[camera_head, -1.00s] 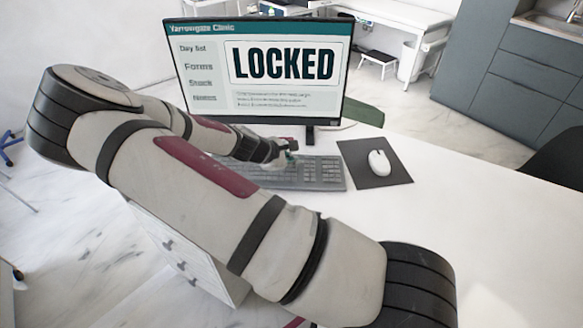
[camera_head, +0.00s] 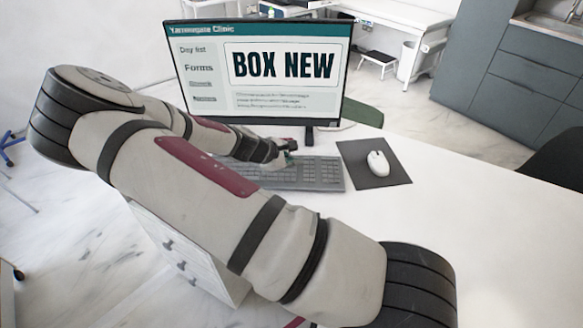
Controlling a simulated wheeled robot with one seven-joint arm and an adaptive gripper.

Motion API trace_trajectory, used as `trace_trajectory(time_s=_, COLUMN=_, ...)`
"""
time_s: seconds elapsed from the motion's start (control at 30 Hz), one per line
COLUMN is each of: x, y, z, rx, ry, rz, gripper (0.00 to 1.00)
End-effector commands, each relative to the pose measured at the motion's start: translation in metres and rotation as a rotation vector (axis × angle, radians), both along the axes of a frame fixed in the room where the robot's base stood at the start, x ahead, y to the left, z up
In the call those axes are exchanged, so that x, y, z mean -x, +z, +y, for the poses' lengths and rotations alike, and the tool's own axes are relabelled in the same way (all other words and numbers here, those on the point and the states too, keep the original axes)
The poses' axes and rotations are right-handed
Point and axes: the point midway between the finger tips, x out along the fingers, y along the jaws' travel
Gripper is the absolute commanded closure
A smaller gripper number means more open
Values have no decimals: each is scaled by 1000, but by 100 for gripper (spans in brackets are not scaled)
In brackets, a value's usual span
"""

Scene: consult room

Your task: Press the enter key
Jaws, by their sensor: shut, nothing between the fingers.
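The grey keyboard (camera_head: 308,173) lies on the white desk in front of the monitor. The enter key is too small to make out at this size. My gripper (camera_head: 288,160) is shut and empty, over the back middle part of the keyboard. I cannot tell whether its tips touch a key. My arm hides the left part of the keyboard. The monitor (camera_head: 262,68) reads "BOX NEW" in large dark letters, under a "Yarrowgate Clinic" header.
A white mouse (camera_head: 379,162) sits on a dark mouse pad (camera_head: 362,178) right of the keyboard. The white desk (camera_head: 470,215) is clear to the right. A dark chair (camera_head: 560,150) stands at the right edge. Grey cabinets (camera_head: 500,90) stand behind.

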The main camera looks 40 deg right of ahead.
Motion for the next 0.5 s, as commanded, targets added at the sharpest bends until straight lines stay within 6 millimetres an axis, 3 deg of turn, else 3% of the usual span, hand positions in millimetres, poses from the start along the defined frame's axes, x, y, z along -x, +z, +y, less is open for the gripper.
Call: trace_trajectory(time_s=0.5, x=0, y=9, z=0, rx=0, ry=-1, rz=-1, gripper=100)
